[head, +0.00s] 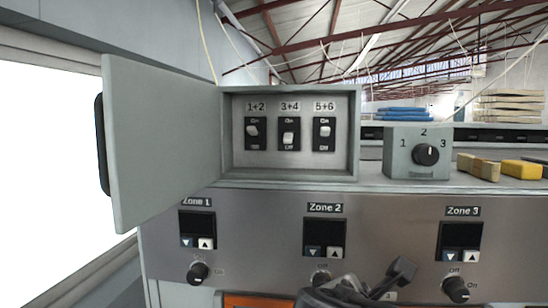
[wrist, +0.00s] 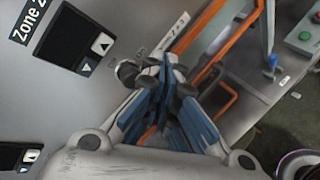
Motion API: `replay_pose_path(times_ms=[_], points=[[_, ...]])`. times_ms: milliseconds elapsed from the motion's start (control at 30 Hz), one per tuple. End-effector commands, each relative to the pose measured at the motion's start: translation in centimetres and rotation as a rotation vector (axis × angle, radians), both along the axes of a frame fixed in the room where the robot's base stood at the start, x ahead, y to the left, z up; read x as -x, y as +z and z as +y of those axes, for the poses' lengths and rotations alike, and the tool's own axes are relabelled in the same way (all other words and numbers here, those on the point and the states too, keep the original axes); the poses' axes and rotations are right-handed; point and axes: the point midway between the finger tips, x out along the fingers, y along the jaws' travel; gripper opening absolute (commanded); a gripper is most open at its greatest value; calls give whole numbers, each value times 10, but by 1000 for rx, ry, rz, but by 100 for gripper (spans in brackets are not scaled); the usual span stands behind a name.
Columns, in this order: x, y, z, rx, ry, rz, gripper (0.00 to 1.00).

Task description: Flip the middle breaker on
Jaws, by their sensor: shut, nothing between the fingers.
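The breaker box (head: 228,170) is open in the head view, its door (head: 150,140) swung out to the left. It holds three switches, labelled 1+2, 3+4 and 5+6. The middle breaker (head: 290,138), 3+4, has its white lever low, toward Off. The left breaker (head: 252,131) and right breaker (head: 324,131) have their levers higher, toward On. My gripper (head: 352,290) shows in part at the bottom of the head view, below the box and in front of the panel. In the wrist view my gripper (wrist: 162,85) is shut and empty, near a panel knob.
The steel front panel (head: 260,225) has Zone 1, 2 and 3 displays with knobs below. A selector box (head: 424,155) stands right of the breaker box, with yellow blocks (head: 521,169) beyond. Orange rails (wrist: 215,45) show in the wrist view. The space before the breakers is clear.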

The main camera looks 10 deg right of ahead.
Motion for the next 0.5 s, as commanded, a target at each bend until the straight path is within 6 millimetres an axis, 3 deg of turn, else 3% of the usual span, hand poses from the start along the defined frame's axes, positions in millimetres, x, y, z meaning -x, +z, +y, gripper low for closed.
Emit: replay_pose_path(times_ms=[33,100,200,333,500], points=[[-23,48,13,172,109,7,0],[-48,94,32,407,233,10,0],[-75,146,61,685,362,9,0],[-93,186,91,928,453,3,0],[-100,202,106,1042,487,-1,0]])
